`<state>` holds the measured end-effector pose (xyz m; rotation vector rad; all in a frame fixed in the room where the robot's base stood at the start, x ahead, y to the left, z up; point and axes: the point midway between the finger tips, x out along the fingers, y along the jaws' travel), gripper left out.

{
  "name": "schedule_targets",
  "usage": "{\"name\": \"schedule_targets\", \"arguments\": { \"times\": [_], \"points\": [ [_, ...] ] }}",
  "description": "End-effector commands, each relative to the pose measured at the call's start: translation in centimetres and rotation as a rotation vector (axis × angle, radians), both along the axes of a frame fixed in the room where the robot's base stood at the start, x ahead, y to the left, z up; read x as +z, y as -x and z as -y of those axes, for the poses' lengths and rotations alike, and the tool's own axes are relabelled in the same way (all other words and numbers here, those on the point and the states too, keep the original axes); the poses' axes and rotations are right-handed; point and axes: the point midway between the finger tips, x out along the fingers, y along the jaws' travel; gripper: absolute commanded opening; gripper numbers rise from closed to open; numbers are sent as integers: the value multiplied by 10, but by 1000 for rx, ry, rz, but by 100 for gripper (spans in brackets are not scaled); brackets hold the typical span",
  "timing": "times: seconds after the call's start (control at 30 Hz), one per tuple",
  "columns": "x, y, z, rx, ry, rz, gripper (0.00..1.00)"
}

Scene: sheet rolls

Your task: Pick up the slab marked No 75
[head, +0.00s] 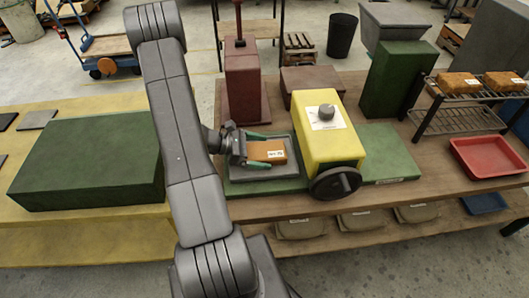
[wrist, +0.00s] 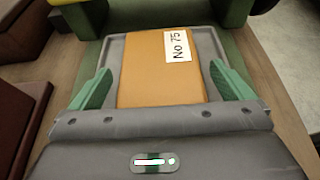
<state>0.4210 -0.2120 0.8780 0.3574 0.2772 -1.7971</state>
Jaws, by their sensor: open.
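The slab marked No 75 (wrist: 143,75) is an orange-brown block with a white label at its far right corner in the wrist view. It lies in a shallow grey tray (wrist: 206,45). In the head view the slab (head: 268,152) sits on the grey tray beside a yellow machine. My gripper (wrist: 161,88) is open, with one green finger on each side of the slab and a gap visible on both sides. In the head view my gripper (head: 257,150) is at the tray, and its body hides the slab's near end.
The yellow machine (head: 336,148) with a dark handwheel (head: 335,183) stands right of the tray on a green base. A dark red block (head: 245,85) stands behind. A rack (head: 460,121) with two orange slabs and a red tray (head: 488,156) are farther right. A large green block (head: 90,160) is at left.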

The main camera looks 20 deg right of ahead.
Motion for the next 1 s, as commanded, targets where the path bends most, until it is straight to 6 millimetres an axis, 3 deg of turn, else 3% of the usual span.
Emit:
{"name": "schedule_targets", "arguments": {
  "times": [0.1, 0.4, 0.77, 1.0],
  "points": [
    [0, 0, 0, 0, 0, 0, 98],
    [1, 0, 0, 0, 1, 1, 42],
    [4, -1, 0, 0, 2, 2, 42],
    [24, 0, 0, -1, 1, 5, 42]
  ]
}}
